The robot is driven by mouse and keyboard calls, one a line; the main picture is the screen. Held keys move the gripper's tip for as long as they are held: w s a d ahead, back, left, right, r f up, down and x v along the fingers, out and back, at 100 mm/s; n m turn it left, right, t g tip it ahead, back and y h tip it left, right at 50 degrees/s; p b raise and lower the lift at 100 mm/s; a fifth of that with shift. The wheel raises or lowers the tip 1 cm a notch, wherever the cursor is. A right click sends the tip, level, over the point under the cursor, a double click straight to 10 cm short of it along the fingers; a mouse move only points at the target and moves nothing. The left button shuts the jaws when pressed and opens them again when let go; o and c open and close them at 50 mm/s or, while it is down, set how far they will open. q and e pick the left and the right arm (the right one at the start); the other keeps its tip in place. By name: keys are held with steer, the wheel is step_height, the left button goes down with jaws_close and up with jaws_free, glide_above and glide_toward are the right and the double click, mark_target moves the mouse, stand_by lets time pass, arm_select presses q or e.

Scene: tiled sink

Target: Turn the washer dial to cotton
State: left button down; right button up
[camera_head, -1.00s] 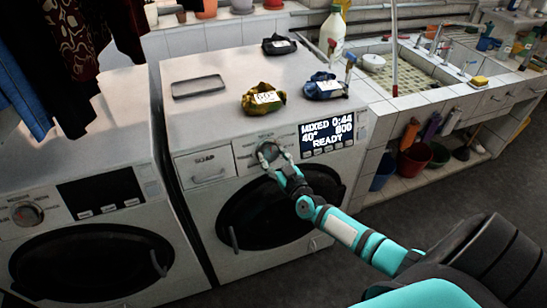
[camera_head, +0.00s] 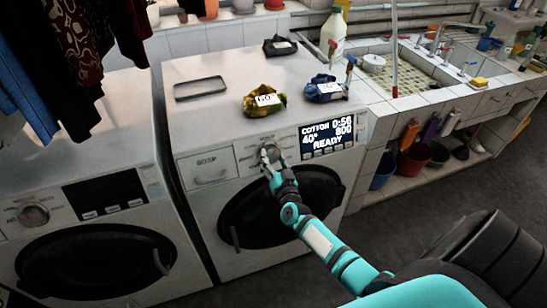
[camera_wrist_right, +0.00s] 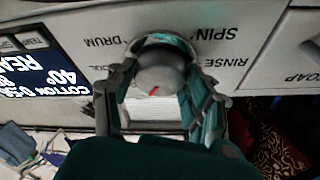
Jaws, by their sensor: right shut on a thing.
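The washer (camera_head: 215,130) with the lit display stands in the middle of the head view. Its display (camera_head: 327,137) reads COTTON 0:56, 40°, 800, READY. The round dial (camera_head: 268,151) is left of the display, partly hidden by my right gripper (camera_head: 270,158). In the right wrist view the dial (camera_wrist_right: 160,70) is a grey knob with a red mark, and my right gripper's fingers (camera_wrist_right: 160,98) are shut on its two sides. My left gripper is not in view.
A second washer (camera_head: 85,190) with a dark display stands at the left. Yellow (camera_head: 262,100) and blue (camera_head: 323,89) cloth bundles, a black item (camera_head: 280,46) and a rectangular frame (camera_head: 200,88) lie on the washer top. A tiled sink (camera_head: 400,80) is at the right.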

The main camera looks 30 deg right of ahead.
steer(key=shift+a+m+g+h+p, duration=0.1)
steer(key=shift+m+g+h+p, duration=0.3)
steer(key=shift+m, duration=1.1)
steer(key=o, duration=1.2)
steer(key=v, duration=1.2)
steer(key=shift+a+f, duration=0.1)
